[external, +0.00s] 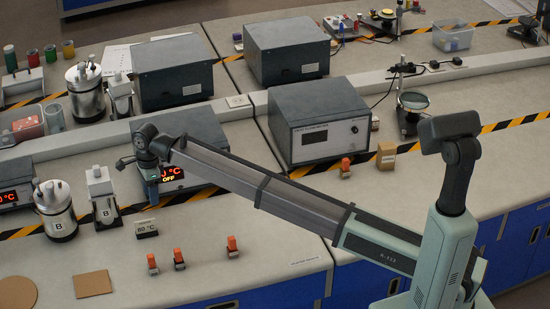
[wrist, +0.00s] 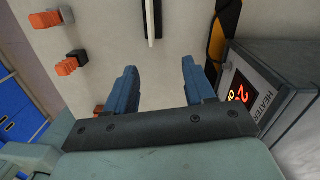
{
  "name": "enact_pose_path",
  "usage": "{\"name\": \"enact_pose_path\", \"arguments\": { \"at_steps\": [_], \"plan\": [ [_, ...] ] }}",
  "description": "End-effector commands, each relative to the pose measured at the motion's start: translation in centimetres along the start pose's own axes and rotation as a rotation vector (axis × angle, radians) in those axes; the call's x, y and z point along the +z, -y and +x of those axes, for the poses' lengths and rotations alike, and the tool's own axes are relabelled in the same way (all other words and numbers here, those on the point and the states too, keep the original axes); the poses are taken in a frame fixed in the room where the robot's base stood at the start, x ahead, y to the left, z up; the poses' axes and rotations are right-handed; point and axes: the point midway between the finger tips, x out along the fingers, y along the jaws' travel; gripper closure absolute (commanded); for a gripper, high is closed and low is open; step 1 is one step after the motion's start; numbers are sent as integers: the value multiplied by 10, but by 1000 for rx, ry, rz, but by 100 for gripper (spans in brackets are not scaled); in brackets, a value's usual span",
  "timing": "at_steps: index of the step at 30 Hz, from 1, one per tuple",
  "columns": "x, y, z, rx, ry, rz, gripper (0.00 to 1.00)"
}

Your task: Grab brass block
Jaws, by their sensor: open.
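Several small blocks with orange tops stand on the front bench: one at the left (external: 152,263), one beside it (external: 178,259) and one further right (external: 232,246). Another orange-topped block (external: 345,167) stands by the flow-meter-like box. I cannot tell which block is brass. In the wrist view, three orange-topped blocks show at the left: upper (wrist: 46,19), middle (wrist: 68,66) and lower (wrist: 98,110), the last partly hidden by my gripper. My gripper (external: 151,190) is open and empty above the bench, in front of the heater; its fingers also show in the wrist view (wrist: 158,72).
The heater (wrist: 270,95) with a lit red display is close on the right in the wrist view. Flat brown pads (external: 92,284) lie at front left. The bench around the front blocks is mostly clear.

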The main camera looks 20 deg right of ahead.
Motion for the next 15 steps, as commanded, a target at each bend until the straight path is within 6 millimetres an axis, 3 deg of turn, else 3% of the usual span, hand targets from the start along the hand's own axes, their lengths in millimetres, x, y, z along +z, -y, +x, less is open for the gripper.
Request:
{"name": "enact_pose_path", "arguments": {
  "at_steps": [1, 3, 15],
  "plan": [
    [-24, 3, -1, 13, 23, -52, 46],
    [-52, 9, -2, 29, 64, -151, 46],
    [-197, 26, -19, -11, 324, -714, 46]
  ]
}}
